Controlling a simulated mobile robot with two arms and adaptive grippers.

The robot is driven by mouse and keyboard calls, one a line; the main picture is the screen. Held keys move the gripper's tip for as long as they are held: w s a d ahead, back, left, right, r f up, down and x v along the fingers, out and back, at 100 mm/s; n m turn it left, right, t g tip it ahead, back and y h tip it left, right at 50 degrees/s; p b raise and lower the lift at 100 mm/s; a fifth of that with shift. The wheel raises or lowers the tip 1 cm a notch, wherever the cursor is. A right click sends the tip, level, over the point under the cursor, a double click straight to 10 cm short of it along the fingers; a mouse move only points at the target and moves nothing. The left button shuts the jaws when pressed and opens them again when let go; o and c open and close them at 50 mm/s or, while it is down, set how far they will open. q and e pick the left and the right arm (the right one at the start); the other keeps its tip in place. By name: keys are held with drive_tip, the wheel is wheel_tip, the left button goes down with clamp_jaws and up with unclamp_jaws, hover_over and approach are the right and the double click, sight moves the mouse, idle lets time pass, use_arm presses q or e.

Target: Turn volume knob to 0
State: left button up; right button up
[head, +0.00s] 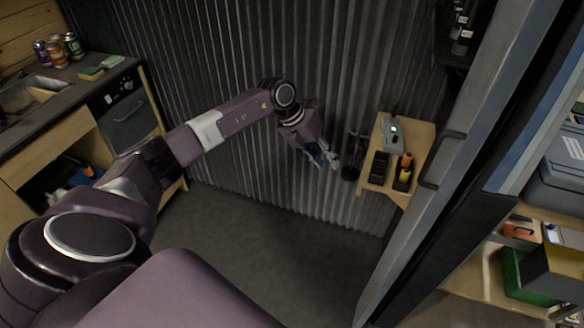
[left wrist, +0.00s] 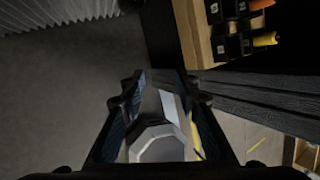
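A grey device (head: 391,133) with a small lit greenish display stands at the back of a small wooden wall shelf (head: 423,138). I take it to be the one with the volume knob, but the knob is too small to make out. My left gripper (head: 328,158) is left of the shelf and apart from the device. In the left wrist view, its fingers (left wrist: 164,92) are spread. A grey faceted shape (left wrist: 160,146) shows between them; I cannot tell what it is. The device is not visible there. My right gripper is not in view.
A black box (head: 380,165) and a dark holder with orange and yellow items (head: 403,174) stand at the shelf's front. A dark stand (head: 351,166) is left of the shelf. A door frame (head: 440,150) rises to the right. The floor below is clear.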

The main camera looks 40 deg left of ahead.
use_arm(q)
drive_tip(key=s+a+f+n+t+h, duration=0.1)
drive_tip(key=a+f+n+t, duration=0.3)
drive_tip(key=a+f+n, duration=0.2)
drive_tip(key=shift+a+f+n+h, duration=0.4)
drive_tip(key=shift+a+n, duration=0.4)
drive_tip(key=shift+a, duration=0.6)
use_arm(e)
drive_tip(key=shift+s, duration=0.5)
use_arm(q)
drive_tip(key=shift+s+r, duration=0.1)
